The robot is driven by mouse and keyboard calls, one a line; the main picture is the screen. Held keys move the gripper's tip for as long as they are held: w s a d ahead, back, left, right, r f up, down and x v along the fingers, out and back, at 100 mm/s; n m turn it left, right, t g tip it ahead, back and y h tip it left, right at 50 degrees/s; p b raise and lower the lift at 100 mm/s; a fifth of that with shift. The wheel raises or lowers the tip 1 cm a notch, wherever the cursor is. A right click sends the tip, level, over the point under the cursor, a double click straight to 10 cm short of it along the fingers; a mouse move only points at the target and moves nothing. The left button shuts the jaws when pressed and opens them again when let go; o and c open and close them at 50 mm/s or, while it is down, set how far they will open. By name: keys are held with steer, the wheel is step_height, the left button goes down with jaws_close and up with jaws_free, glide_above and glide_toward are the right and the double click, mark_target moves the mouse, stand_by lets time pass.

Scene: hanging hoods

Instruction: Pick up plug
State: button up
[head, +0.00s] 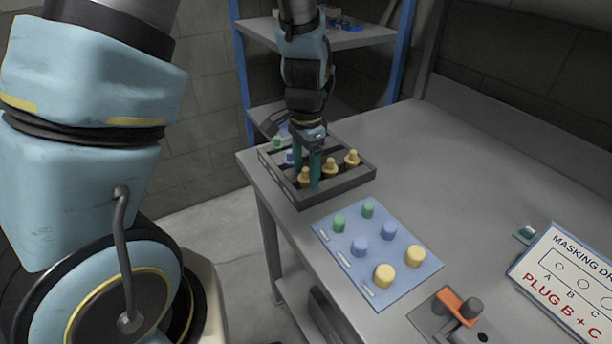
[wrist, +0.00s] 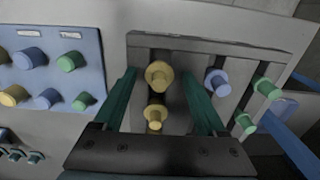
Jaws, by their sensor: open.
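A dark tray (head: 345,184) on the bench holds yellow, blue and green plugs in slots. My gripper (head: 309,184) points down into its left part, fingers open. In the wrist view the open teal fingers (wrist: 157,76) stand either side of two yellow plugs: a farther one (wrist: 158,76) near the fingertips and a nearer one (wrist: 154,118). I see no finger touching either. A blue plug (wrist: 217,83) and green plugs (wrist: 267,88) stand to the right of the fingers. In the head view, the fingers partly cover the tray's middle. Which plug the task means cannot be told.
A blue board (head: 336,252) with green, blue and yellow pegs lies in front of the tray. A clamp with an orange lever (head: 458,305) and a masking sign reading "PLUG B + C" (head: 570,283) are at right. A shelf rack (head: 345,38) stands behind. The bench's back right is clear.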

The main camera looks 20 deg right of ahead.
steer(key=shift+f, duration=0.1)
jaws_close()
stand_by(0.6)
